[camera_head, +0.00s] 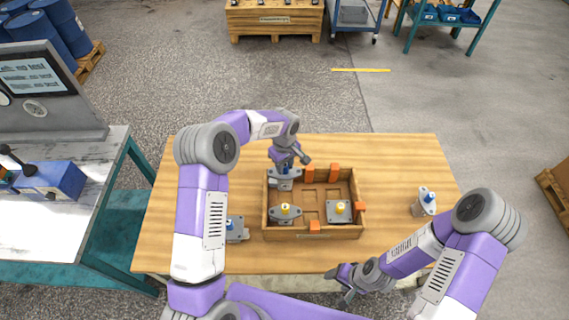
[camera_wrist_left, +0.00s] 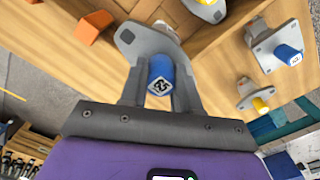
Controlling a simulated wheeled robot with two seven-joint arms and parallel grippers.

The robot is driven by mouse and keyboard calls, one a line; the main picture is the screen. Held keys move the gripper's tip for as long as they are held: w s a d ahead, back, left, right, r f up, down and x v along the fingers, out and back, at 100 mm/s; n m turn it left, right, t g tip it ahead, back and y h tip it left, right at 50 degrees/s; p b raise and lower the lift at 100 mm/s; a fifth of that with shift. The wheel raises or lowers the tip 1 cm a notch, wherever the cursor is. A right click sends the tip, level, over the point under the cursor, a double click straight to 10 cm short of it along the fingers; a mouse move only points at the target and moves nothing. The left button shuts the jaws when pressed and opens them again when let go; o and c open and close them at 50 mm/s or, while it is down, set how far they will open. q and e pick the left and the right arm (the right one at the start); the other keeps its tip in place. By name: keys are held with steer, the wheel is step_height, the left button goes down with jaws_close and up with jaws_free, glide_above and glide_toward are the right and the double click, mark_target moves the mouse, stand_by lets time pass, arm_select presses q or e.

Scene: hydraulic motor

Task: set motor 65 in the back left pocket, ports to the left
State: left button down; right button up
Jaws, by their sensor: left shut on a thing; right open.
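My left gripper (camera_head: 284,166) is shut on a grey motor (camera_head: 285,184) with a blue cap, at the back left corner of the wooden crate (camera_head: 313,234). In the left wrist view the gripper (camera_wrist_left: 160,92) grips around the blue cap of this motor (camera_wrist_left: 133,42). The cap bears a two-digit number, seen turned and not surely readable. I cannot tell whether the motor touches the pocket floor, nor which way its ports point. My right gripper (camera_head: 342,284) is open and empty near the table's front edge.
Yellow-capped motors sit in the crate's front left (camera_head: 285,214) and front right (camera_head: 339,212) pockets; the back right pocket is empty. Orange blocks (camera_head: 334,172) line the rim. Outside the crate stand a blue-capped motor (camera_head: 236,229) at left and another motor (camera_head: 424,204) at right.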

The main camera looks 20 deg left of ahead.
mark_target(285, 177)
arm_select(q)
steer(key=shift+f+b, duration=0.85)
steer(key=shift+f, duration=0.75)
steer(key=shift+w+f+b, duration=0.1)
steer(key=shift+f+b, duration=1.65)
steer(key=shift+f, duration=0.4)
steer(key=shift+f+b, duration=0.45)
steer(key=shift+f, duration=0.15)
steer(key=c, duration=0.7)
jaws_free()
steer(key=shift+c, duration=0.2)
steer(key=shift+f, duration=0.1)
